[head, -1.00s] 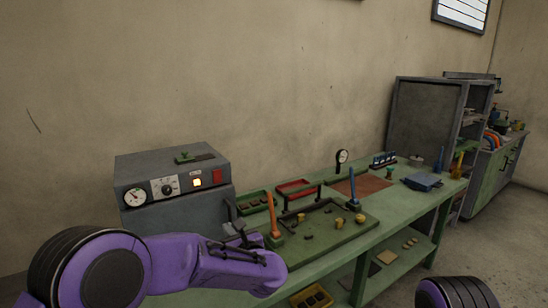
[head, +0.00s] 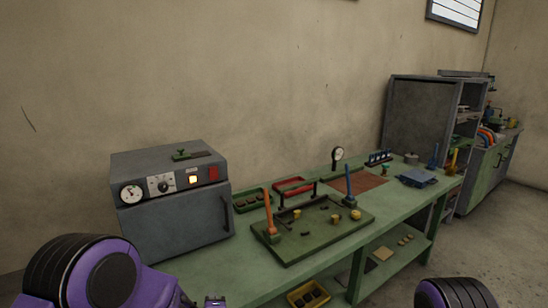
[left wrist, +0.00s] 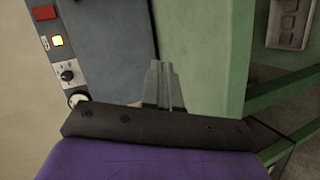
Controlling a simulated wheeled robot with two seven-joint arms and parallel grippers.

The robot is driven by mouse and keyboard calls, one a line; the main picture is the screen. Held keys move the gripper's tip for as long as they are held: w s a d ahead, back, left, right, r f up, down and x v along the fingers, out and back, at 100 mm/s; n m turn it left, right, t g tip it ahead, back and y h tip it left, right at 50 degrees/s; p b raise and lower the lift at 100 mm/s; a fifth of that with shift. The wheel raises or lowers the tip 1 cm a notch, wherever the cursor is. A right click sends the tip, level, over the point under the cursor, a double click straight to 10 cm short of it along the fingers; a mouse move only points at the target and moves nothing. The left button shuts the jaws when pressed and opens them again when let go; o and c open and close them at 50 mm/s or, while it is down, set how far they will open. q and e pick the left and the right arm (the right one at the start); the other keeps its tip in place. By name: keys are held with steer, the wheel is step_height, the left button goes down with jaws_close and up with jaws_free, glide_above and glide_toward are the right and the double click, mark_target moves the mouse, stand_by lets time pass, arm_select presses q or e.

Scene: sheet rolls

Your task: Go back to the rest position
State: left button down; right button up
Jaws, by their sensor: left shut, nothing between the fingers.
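My left gripper (head: 215,301) shows only as a small dark tip at the bottom edge of the head view, in front of the green workbench (head: 250,279). In the left wrist view my left gripper (left wrist: 163,85) has its two fingers together with nothing between them. Below it there is the bench top and its front edge, with the grey oven (head: 172,200) at the left. The oven also shows in the left wrist view (left wrist: 115,45). My right gripper is out of view; only a dark, purple-centred part of that arm shows at the bottom right.
A yellow bin (head: 308,296) is on the lower shelf. A grey cabinet (head: 420,120) stands beyond.

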arm_select(q)
steer(key=s+a+f+m+g+h, duration=0.1)
steer(key=s+a+f+m+g, duration=0.1)
steer(key=s+a+f+m, duration=0.3)
steer(key=s+f+m+g, duration=0.1)
steer(key=s+f+m, duration=0.1)
steer(key=s+f, duration=0.45)
steer(key=s+a+f+m+g+b, duration=0.1)
steer(key=s+a+f+g, duration=0.1)
steer(key=s, duration=0.6)
steer(key=s+a+f+m+g+b, duration=0.1)
steer(key=s+a+f, duration=0.3)
steer(key=s, duration=0.5)
steer(key=s+a+f+m+g, duration=0.2)
steer(key=s+f+g, duration=0.2)
steer(key=s, duration=0.4)
steer(key=shift+s+a+f+m+b, duration=0.15)
steer(key=shift+s+a+m+b, duration=0.25)
